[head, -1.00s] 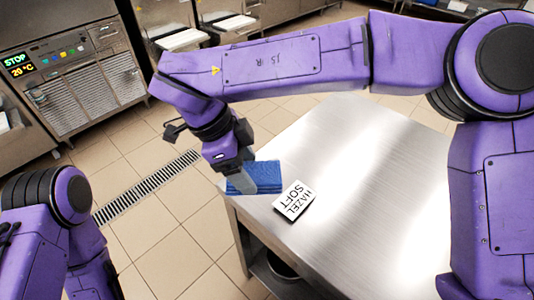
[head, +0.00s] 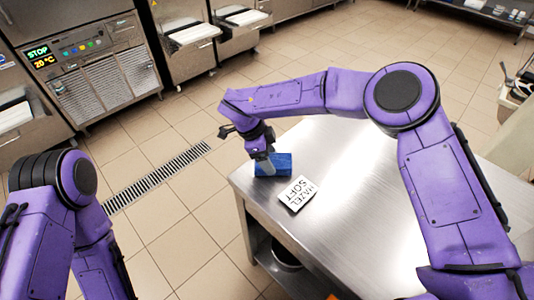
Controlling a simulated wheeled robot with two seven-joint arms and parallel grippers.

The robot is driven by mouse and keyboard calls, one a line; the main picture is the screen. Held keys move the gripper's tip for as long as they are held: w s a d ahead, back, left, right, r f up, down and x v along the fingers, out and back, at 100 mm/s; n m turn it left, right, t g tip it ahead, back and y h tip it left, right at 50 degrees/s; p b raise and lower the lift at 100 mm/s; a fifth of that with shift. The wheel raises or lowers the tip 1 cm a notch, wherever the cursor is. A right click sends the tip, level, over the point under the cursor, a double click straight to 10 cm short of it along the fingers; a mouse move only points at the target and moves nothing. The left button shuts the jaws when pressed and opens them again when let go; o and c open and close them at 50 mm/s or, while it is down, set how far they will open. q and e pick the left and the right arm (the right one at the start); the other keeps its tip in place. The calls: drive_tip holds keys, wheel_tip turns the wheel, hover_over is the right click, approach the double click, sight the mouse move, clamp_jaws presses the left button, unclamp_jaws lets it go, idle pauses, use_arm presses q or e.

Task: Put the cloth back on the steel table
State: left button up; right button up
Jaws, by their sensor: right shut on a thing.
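The blue folded cloth (head: 281,165) is at the far left corner of the steel table (head: 345,165). My right gripper (head: 266,168) points down and is shut on the cloth, partly covering its left side. I cannot tell whether the cloth touches the table top or is just above it. My left arm shows at the lower left, but its gripper is out of view.
A dark pot (head: 286,254) sits on the shelf under the table. A batch freezer (head: 95,75) stands at the left. The table's middle is clear.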

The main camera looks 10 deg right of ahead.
drive_tip(key=shift+w+f, duration=0.3)
drive_tip(key=o, duration=0.9)
drive_tip(key=shift+o, duration=0.2)
drive_tip(key=shift+s+r, duration=0.1)
drive_tip(key=shift+s, duration=0.05)
drive_tip(key=shift+r, duration=0.1)
drive_tip(key=b+v, duration=0.1)
drive_tip(key=v, duration=1.1)
drive_tip(key=shift+b, duration=0.4)
drive_tip(key=shift+a, duration=0.1)
